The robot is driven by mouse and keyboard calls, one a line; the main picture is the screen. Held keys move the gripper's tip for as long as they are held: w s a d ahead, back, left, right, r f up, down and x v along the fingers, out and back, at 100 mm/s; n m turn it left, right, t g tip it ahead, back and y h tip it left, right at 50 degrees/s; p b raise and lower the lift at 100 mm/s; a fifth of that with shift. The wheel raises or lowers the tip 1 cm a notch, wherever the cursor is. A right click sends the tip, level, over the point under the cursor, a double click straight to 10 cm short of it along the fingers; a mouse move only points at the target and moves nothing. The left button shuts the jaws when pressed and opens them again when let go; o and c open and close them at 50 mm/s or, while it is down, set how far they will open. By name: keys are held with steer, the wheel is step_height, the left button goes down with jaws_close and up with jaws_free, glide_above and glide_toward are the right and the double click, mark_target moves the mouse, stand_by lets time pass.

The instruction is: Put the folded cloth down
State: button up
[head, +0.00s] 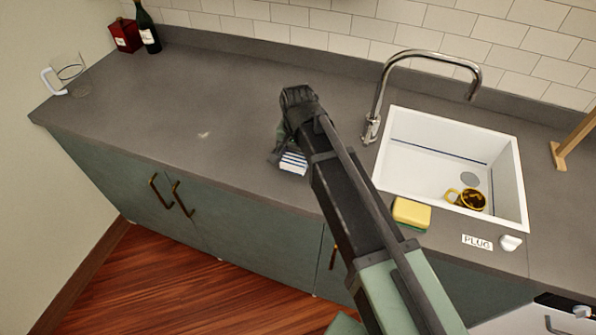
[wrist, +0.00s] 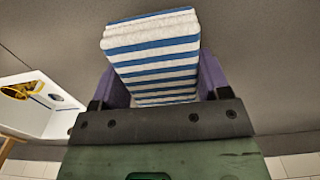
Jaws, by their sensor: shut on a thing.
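The folded cloth (head: 292,162), white with blue stripes, shows in the head view at the end of my arm, left of the sink. Much of it is hidden behind my gripper (head: 280,150). In the wrist view the cloth (wrist: 155,58) fills the space between the two purple fingers of my gripper (wrist: 157,80), which are shut on it. The grey counter (head: 190,100) lies beneath. I cannot tell whether the cloth touches the counter.
A white sink (head: 425,150) holding a yellow mug (head: 467,199) is to the right, under a curved faucet (head: 420,56). A yellow-green sponge (head: 411,213) lies at the sink's front left corner. A bottle (head: 147,30) and red box (head: 124,36) stand back left. The counter's left middle is mostly clear.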

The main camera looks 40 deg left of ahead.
step_height(320, 180, down, 4)
steer(key=b, duration=0.3)
steer(key=shift+f+b, duration=0.2)
steer(key=shift+b, duration=0.2)
steer(key=shift+r, duration=0.25)
steer(key=shift+f, duration=0.25)
steer(key=o, duration=0.8)
steer(key=shift+r, duration=0.1)
step_height(320, 180, up, 13)
steer(key=p, duration=1.3)
steer(key=shift+f, duration=0.25)
steer(key=shift+f, duration=0.1)
